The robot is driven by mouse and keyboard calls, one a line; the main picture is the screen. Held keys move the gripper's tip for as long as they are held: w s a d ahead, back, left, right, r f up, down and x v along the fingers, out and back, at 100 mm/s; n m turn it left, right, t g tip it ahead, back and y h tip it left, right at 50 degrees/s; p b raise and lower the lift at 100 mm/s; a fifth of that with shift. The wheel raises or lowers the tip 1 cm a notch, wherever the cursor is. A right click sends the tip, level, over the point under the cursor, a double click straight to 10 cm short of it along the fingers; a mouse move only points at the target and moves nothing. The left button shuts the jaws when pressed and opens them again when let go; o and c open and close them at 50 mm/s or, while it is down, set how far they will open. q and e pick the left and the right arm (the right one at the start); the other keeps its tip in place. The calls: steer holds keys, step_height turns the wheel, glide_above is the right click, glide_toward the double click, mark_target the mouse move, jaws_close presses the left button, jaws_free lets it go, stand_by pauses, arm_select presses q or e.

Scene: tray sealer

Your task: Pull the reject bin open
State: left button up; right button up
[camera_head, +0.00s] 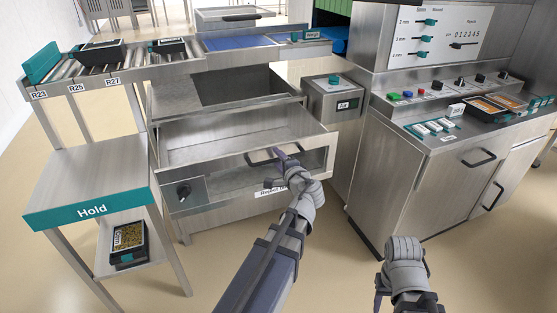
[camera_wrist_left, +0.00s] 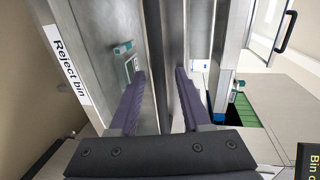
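The reject bin label (camera_head: 268,192) is partly hidden behind my left wrist in the head view. It reads clearly in the left wrist view (camera_wrist_left: 66,66). Above it is the steel front with a dark bar handle (camera_head: 262,160). My left gripper (camera_head: 290,152) is at the right end of this handle. In the left wrist view its two purple fingers (camera_wrist_left: 161,75) stand apart, with upright metal edges seen between them. I cannot tell whether they touch the handle. My right gripper (camera_head: 405,302) is low at the right, away from the bin; its fingertips are unclear.
A Hold table (camera_head: 100,175) with a corn tray (camera_head: 128,243) below stands left. A control cabinet (camera_head: 405,180) with handles stands right. A roller conveyor (camera_head: 100,70) with trays runs behind. The floor in front is clear.

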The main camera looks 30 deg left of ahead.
arm_select(q)
steer(key=p+v, duration=0.1)
steer(key=v, duration=0.6)
steer(key=shift+s+d, duration=0.15)
steer(key=shift+d, duration=0.15)
stand_by(0.3)
steer(key=s+d+f+n+g+h, duration=0.4)
steer(key=s+d+f+g+h, duration=0.15)
steer(key=d+f, duration=0.55)
steer(key=s+d+f+g+h, duration=0.5)
steer(key=s+d+f, duration=0.1)
steer(key=s+d, duration=0.6)
step_height(320, 180, up, 32)
steer(key=d+p, duration=0.1)
steer(key=p, duration=3.2)
steer(key=shift+w+d, duration=0.15)
steer(key=shift+w, duration=0.3)
